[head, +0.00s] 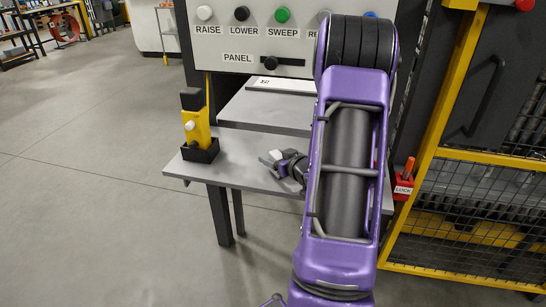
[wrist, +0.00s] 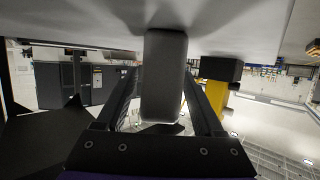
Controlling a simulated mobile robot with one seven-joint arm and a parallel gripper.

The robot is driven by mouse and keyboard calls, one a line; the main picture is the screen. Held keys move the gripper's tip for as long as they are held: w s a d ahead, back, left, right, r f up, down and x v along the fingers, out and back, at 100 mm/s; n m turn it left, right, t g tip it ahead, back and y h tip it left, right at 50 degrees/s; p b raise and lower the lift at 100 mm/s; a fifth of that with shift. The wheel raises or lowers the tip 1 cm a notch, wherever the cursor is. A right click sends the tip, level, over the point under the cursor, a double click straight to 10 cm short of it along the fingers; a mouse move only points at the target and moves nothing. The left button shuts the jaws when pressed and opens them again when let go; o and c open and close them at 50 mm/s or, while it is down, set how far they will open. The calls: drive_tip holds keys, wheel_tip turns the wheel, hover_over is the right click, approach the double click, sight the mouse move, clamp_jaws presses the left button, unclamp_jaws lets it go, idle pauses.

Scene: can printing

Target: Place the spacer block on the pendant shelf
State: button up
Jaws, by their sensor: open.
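The spacer block (head: 277,154) is a small pale grey block on the pendant shelf (head: 235,172), a flat grey shelf under the panel. In the wrist view, which is upside down, the block (wrist: 163,85) stands between my two fingers with its end against the shelf surface (wrist: 90,18). My gripper (head: 271,158) lies low over the shelf, pointing left. Its fingers (wrist: 160,72) are open on either side of the block, with a narrow gap visible at the right finger. Contact at the left finger is hard to tell.
The yellow pendant (head: 196,128) stands in a black holder (head: 200,151) at the shelf's left end, left of my gripper. A higher grey plate (head: 265,110) lies behind. The button panel (head: 225,40) is above. A red lock box (head: 403,188) and yellow-framed cage (head: 430,165) are right.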

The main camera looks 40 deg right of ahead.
drive_tip(key=p+v, duration=0.1)
drive_tip(key=v, duration=1)
drive_tip(key=shift+s+r, duration=0.15)
drive_tip(key=shift+s, duration=0.05)
